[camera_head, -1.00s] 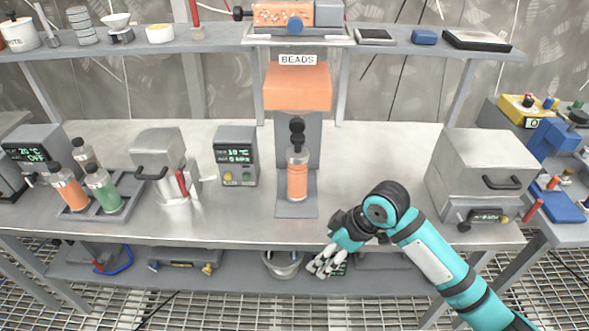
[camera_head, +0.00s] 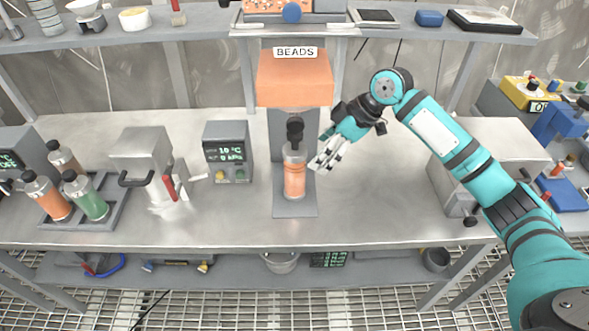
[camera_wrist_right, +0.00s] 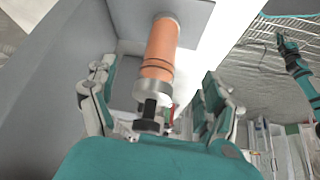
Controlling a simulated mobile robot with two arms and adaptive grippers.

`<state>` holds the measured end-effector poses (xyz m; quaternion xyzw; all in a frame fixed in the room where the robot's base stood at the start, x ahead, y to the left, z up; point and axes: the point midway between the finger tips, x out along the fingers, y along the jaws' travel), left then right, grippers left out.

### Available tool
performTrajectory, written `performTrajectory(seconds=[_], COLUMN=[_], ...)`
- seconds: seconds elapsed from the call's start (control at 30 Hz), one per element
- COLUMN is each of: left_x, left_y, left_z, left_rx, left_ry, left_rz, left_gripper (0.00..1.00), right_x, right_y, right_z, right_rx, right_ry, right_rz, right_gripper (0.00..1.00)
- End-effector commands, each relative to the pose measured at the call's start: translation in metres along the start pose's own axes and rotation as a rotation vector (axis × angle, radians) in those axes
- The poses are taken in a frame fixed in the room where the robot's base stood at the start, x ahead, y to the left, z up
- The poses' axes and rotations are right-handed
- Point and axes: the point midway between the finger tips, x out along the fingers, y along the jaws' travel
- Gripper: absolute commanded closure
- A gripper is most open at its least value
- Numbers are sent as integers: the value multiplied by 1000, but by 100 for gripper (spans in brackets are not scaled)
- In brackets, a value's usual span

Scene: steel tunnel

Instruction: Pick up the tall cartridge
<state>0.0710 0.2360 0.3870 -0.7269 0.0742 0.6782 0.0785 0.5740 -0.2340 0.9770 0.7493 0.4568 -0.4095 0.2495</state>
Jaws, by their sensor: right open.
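The tall cartridge (camera_head: 294,172) is a clear cylinder with orange contents and a black knobbed cap. It stands upright on the grey base plate of the BEADS dispenser (camera_head: 294,78). My right gripper (camera_head: 322,165) is open, just right of the cartridge and level with its upper part, apart from it in the head view. In the right wrist view the cartridge (camera_wrist_right: 160,55) lies ahead between the two open fingers (camera_wrist_right: 160,105), its black cap nearest the camera. My left gripper is not in view.
A rack (camera_head: 112,218) with several orange and green capped bottles stands at the left. A grey press (camera_head: 147,160) and a small display box (camera_head: 228,150) stand left of the dispenser. A grey box (camera_head: 500,140) is behind my right arm. The bench front is clear.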

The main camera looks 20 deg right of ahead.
Motion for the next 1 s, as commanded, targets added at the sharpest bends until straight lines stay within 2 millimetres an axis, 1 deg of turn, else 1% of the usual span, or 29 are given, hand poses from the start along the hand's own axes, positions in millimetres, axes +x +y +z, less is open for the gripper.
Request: performTrajectory(seconds=[0.03, 0.13, 0.2, 0.4, 0.57, 0.7, 0.83, 1.0], left_x=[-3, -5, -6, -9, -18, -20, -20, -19], left_y=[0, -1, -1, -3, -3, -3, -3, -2], left_z=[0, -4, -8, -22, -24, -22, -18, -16], left_rx=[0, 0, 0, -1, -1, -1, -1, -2], left_ry=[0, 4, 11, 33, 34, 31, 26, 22], left_rz=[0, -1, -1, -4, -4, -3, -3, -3], left_gripper=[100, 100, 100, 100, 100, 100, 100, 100], right_x=[11, 27, 35, 47, 70, 89, 95, 95], right_y=[-1, -1, 0, -1, -4, -4, -3, -3], right_z=[-1, -1, -1, -2, -8, -6, -6, -6], right_rx=[1, 1, 2, 0, 1, 2, 0, 0], right_ry=[0, 0, 0, 1, 0, -1, 0, 0], right_rz=[-5, -4, -1, -1, -4, -2, 1, 1], right_gripper=[17, 17, 17, 17, 17, 17, 17, 17])
